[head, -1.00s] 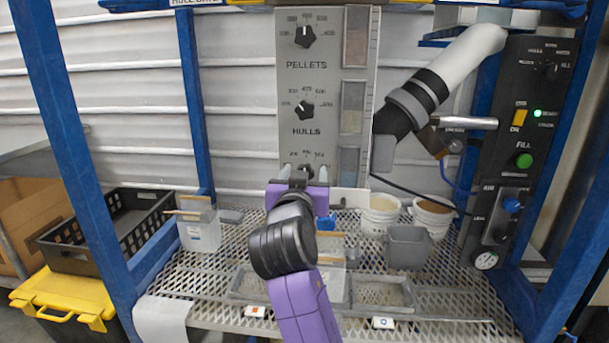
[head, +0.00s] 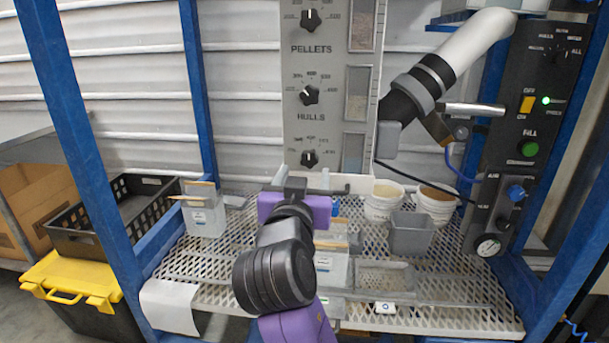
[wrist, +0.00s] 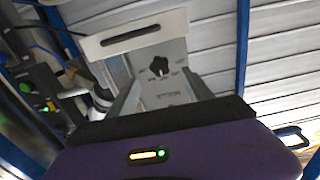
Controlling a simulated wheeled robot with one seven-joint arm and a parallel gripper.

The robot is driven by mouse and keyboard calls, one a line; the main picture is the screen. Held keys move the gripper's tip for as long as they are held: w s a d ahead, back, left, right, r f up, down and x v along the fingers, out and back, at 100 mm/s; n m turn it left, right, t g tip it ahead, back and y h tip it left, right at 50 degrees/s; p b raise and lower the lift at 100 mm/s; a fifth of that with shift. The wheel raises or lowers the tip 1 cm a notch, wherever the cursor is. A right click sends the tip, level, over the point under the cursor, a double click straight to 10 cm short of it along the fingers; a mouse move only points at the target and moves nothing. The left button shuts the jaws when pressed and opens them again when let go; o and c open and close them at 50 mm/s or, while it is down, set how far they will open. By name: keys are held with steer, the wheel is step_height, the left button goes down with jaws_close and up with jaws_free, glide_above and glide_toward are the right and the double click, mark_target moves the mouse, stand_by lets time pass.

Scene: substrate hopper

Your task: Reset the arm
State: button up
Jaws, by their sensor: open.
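My gripper (head: 304,182) is in the middle of the head view, with its purple body over the mesh shelf and its fingers toward the foot of the dial panel (head: 299,125). It is open and nothing shows between its fingers. In the wrist view the purple body fills the bottom, and a black knob (wrist: 158,65) on the panel shows beyond the fingers. In the head view the pellets knob (head: 311,19), the hulls knob (head: 309,95) and a lower knob (head: 310,158) sit one above another. Whether the gripper touches the panel is not clear.
The mesh shelf (head: 450,292) holds a white container (head: 204,218) at left, white buckets (head: 382,204) and a grey square bin (head: 411,235) at right. Blue posts (head: 85,170) frame both sides. A control box (head: 535,120) with a green light stands at right.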

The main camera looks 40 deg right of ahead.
stand_by(0.3)
steer(key=w+a+r+n+t+y, duration=0.2)
steer(key=w+a+n+t+y, duration=0.15)
steer(key=a+n+t, duration=0.35)
steer(key=s+a+f+n+t+y, duration=0.3)
steer(key=s+a+f+n+y, duration=0.2)
steer(key=s+a+f+y, duration=0.5)
steer(key=s+a+f+g, duration=0.1)
steer(key=s+f+g, duration=0.1)
steer(key=s+f, duration=0.55)
steer(key=s+f+m+g, duration=0.15)
steer(key=s+f, duration=0.25)
steer(key=s, duration=0.7)
steer(key=s+a+f+g, duration=0.15)
steer(key=s+f, duration=0.35)
steer(key=s, duration=0.5)
step_height(320, 180, up, 14)
steer(key=g+p, duration=0.1)
steer(key=p, duration=1.4)
steer(key=shift+s+d+y, duration=0.25)
steer(key=shift+s+y, duration=0.05)
steer(key=shift+y, duration=0.05)
